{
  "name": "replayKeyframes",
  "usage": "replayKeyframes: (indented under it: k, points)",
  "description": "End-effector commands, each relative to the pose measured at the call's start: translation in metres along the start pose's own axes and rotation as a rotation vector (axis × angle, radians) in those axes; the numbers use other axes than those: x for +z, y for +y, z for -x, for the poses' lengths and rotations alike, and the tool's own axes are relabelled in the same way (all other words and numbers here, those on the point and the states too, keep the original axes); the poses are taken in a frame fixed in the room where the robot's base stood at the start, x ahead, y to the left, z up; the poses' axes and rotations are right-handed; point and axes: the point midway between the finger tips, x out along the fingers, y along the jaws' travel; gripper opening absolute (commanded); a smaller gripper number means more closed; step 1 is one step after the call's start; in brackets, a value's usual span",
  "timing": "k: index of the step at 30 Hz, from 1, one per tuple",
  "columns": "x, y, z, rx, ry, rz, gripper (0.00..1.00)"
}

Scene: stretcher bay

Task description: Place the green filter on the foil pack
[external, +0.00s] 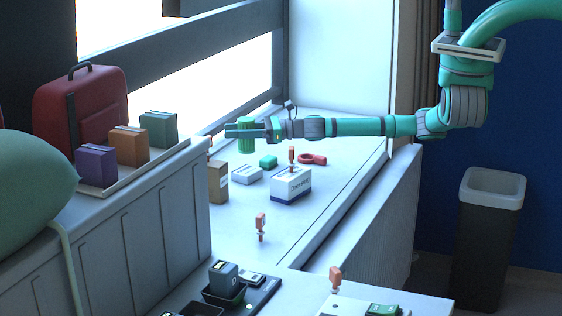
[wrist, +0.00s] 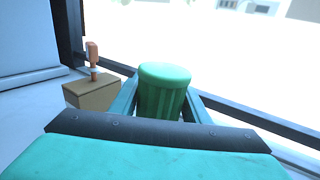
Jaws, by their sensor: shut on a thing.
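The green filter (external: 246,144) is a ribbed green cylinder with a smooth round top. My gripper (external: 232,130) is shut on it and holds it upright above the far-left part of the counter. The wrist view shows the filter (wrist: 164,92) between my two fingers, whose tips are partly hidden behind it. A small, low, pale pack (external: 246,174) lies on the counter below and slightly nearer the camera. It may be the foil pack, but its surface is too small to tell. My gripper is apart from it.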

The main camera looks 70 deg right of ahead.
Motion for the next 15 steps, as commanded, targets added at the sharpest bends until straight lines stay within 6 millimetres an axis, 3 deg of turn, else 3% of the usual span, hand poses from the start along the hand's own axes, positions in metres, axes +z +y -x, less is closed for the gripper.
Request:
replayKeyframes:
  k: [15]
  points:
    - [-0.055, -0.001, 0.000, -0.002, 0.000, -0.001, 0.17]
